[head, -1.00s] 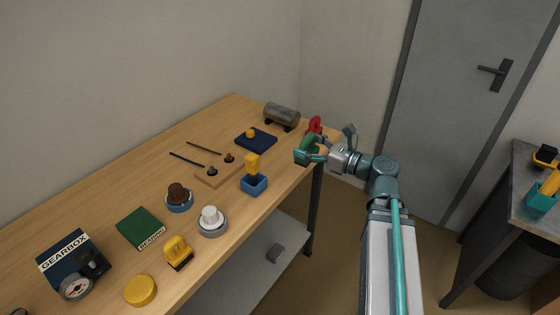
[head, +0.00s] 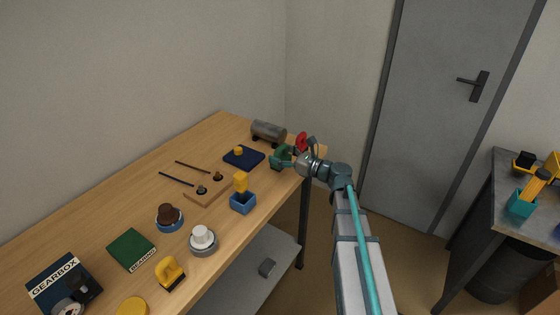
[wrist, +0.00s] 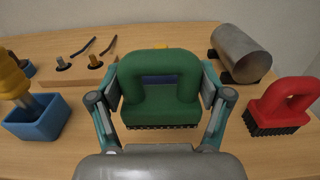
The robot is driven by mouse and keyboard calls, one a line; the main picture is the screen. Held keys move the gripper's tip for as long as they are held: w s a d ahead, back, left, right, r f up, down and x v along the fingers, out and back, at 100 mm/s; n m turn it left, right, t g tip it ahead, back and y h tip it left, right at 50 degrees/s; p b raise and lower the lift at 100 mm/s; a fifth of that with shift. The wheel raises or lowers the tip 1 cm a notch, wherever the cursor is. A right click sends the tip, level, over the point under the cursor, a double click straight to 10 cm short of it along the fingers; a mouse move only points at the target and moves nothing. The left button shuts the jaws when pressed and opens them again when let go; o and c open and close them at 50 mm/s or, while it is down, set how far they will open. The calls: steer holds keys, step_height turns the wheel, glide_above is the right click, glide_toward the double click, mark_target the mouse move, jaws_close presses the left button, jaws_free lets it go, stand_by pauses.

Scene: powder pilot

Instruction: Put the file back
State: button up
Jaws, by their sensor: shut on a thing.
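No thing is clearly recognisable as a file. My gripper (wrist: 160,105) is shut on a green looped handle (wrist: 160,72) with a black bristled underside, like a brush. The gripper and the green brush (head: 279,155) are over the bench's far right part; I cannot tell whether the bristles touch the wood. A yellow-topped tool (head: 240,182) stands in a blue box (head: 243,203), left of the gripper.
A red brush (wrist: 285,105) stands right of my gripper, and a grey cylinder (wrist: 240,54) lies behind it. A navy pad (head: 243,158) with a yellow knob lies left of the gripper. Books, a yellow brush (head: 171,272) and round pots fill the nearer bench (head: 120,205).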

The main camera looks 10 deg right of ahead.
steer(key=shift+w+f, duration=0.55)
steer(key=shift+f, duration=0.05)
steer(key=shift+w+f+p, duration=0.15)
steer(key=shift+f+p, duration=0.2)
steer(key=shift+f, duration=1.4)
steer(key=shift+f, duration=0.1)
steer(key=o, duration=1.2)
